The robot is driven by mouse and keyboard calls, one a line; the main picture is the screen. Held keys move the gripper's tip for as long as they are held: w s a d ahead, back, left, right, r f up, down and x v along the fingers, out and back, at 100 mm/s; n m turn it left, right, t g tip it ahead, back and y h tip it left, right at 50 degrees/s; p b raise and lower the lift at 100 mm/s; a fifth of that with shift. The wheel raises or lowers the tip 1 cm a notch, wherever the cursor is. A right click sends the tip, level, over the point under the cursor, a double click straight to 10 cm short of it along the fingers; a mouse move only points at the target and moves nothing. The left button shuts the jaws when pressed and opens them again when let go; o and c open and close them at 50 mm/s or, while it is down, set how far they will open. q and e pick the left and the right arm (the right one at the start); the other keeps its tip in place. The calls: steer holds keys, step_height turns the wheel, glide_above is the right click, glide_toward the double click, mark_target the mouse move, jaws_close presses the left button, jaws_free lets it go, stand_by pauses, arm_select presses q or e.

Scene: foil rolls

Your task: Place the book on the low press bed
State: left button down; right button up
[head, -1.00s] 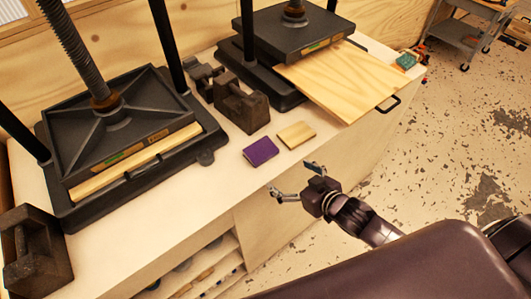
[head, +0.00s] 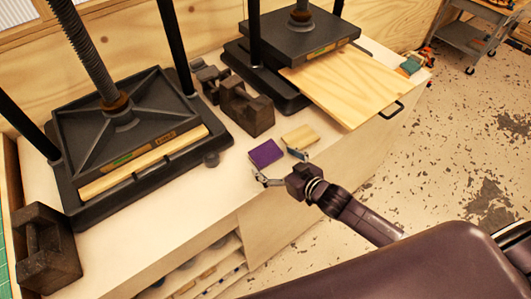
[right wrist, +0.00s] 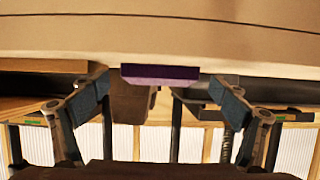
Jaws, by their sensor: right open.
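A purple book (head: 264,152) lies flat on the bench top beside a tan book (head: 301,136). My right gripper (head: 277,168) is open, with its fingers pointing at the purple book's near edge. In the right wrist view the purple book (right wrist: 160,75) shows between and beyond the spread fingers (right wrist: 160,98), with nothing held. A pale wooden bed board (head: 345,85) with a dark handle sticks out from the right press (head: 300,38). The left press (head: 125,130) has a wooden board under its platen. I cannot tell which bed is the low one. My left gripper is out of view.
Dark metal weights (head: 245,108) stand behind the books, and another weight (head: 45,245) is at the left front. A small green item (head: 409,66) lies at the bench's far right. The bench top (head: 190,205) is clear in front of the left press. Shelves are below.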

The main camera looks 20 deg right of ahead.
steer(key=shift+w+a+f, duration=0.1)
steer(key=shift+w+f, duration=0.1)
steer(key=shift+w, duration=0.15)
steer(key=c, duration=1.4)
steer(key=shift+r, duration=0.15)
